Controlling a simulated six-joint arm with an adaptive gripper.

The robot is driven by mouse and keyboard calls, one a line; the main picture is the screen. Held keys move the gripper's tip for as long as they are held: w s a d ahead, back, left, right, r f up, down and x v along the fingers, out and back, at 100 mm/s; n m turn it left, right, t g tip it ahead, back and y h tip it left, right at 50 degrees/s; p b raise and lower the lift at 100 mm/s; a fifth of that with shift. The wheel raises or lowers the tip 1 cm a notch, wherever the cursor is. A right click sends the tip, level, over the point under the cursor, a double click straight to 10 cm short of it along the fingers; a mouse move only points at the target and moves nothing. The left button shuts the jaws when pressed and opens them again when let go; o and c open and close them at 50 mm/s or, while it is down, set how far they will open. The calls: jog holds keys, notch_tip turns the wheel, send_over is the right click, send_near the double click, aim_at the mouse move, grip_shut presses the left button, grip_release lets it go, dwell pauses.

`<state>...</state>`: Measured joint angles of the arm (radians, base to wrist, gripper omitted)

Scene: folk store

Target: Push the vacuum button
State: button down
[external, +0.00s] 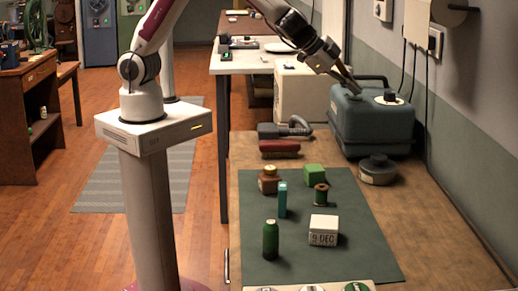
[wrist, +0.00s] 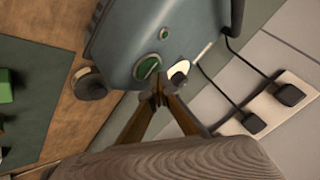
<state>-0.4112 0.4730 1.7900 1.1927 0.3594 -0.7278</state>
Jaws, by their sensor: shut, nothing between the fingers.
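The vacuum is a blue-grey rounded box (external: 372,125) on the wooden bench against the wall; it fills the upper middle of the wrist view (wrist: 125,35). In the wrist view its face carries a large round green button (wrist: 148,68) with a pale rim, a smaller green one (wrist: 164,34) and a dark knob on a white plate (wrist: 179,72). I cannot tell which is the vacuum button. My gripper (external: 353,89) is shut and empty over the vacuum's near left top; its tips (wrist: 158,98) appear just beside the large green button and white plate. Contact cannot be told.
A dark round tin (external: 378,171) stands in front of the vacuum. A beige box (external: 300,95) is to its left. A green mat (external: 260,205) holds several small items. Cables and wall sockets (wrist: 268,105) are close on the right.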

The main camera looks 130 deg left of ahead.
aim_at(352, 97)
jog(key=shift+r, duration=0.2)
jog(key=shift+r, duration=2.85)
jog(key=shift+s+f, duration=0.1)
jog(key=shift+s, duration=0.1)
jog(key=s+d+f+g+h, duration=0.25)
jog(key=s+d+f, duration=0.2)
jog(key=s, duration=0.45)
jog(key=s+d+r+t+h, duration=0.1)
jog(key=s+d+r, duration=0.3)
jog(key=s+d, duration=0.9)
jog(key=s+d+r+m+t+h, duration=0.1)
jog(key=s+d+r+h, duration=0.2)
jog(key=s+d, duration=1)
jog(key=d+r, duration=0.1)
jog(key=d, duration=0.3)
jog(key=shift+h, duration=0.35)
